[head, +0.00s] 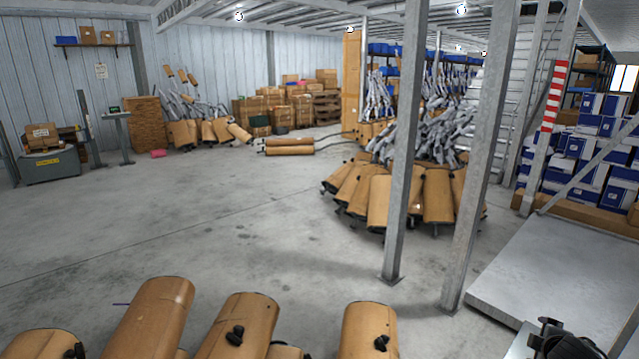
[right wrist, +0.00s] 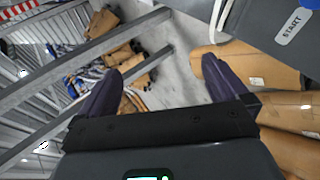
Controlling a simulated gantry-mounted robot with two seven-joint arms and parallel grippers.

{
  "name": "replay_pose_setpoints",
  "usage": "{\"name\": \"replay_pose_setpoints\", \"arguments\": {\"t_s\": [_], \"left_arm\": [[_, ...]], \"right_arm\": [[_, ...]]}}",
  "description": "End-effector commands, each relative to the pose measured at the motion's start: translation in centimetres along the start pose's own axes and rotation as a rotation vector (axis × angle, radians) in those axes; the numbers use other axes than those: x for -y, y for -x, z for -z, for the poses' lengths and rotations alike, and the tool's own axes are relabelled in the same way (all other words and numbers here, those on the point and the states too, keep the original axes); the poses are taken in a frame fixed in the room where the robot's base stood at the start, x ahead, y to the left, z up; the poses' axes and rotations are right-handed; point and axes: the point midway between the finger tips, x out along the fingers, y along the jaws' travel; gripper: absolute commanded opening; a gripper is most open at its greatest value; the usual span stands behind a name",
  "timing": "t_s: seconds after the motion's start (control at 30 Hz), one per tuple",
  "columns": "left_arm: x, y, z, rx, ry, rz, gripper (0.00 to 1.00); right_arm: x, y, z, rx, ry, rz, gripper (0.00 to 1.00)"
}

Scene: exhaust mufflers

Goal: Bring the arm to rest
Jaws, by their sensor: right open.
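My right gripper (right wrist: 161,67) shows in the right wrist view with its two dark fingers spread wide apart. It is open, and nothing is between the fingers. Past the fingertips I see grey floor and brown-wrapped mufflers (right wrist: 275,112) on the right side. In the head view, a dark part at the bottom right corner seems to be of my right arm; its fingertips cannot be made out there. My left gripper is not in view. Several brown-wrapped mufflers (head: 150,318) stand along the bottom edge of the head view, cut off by the frame.
Two steel posts (head: 402,150) (head: 479,160) rise from the floor right of centre. A large cluster of wrapped mufflers (head: 378,200) stands behind them. A grey platform (head: 545,265) lies at right, below blue-and-white boxes (head: 585,150). The floor (head: 190,220) at centre left is clear.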

Motion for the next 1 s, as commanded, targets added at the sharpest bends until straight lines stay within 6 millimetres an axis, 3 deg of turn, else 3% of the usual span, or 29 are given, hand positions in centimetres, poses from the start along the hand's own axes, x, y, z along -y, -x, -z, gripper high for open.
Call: {"name": "replay_pose_setpoints", "arguments": {"t_s": [0.1, 0.33, 0.5, 0.67, 0.77, 0.87, 1.0], "left_arm": [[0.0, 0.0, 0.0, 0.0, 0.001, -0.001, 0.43], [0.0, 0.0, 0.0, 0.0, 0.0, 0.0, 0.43], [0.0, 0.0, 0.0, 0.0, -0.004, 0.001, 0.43], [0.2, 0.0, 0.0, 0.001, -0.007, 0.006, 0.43], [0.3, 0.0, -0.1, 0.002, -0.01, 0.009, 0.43], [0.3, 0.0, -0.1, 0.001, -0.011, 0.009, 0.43], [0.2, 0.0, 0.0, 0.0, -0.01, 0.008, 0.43]], "right_arm": [[-0.7, 0.6, -5.0, 0.234, -0.324, -0.007, 1.0], [1.2, 3.6, -11.7, 0.597, -0.888, -0.02, 1.0], [8.6, 3.5, -7.0, 0.535, -0.814, 0.056, 1.0], [16.5, 4.9, -2.8, 0.46, -0.748, 0.147, 1.0], [22.6, 7.1, -0.2, 0.404, -0.714, 0.225, 1.0], [28.9, 10.5, 2.2, 0.343, -0.696, 0.316, 1.0], [36.1, 16.8, 4.4, 0.267, -0.707, 0.442, 1.0]]}}
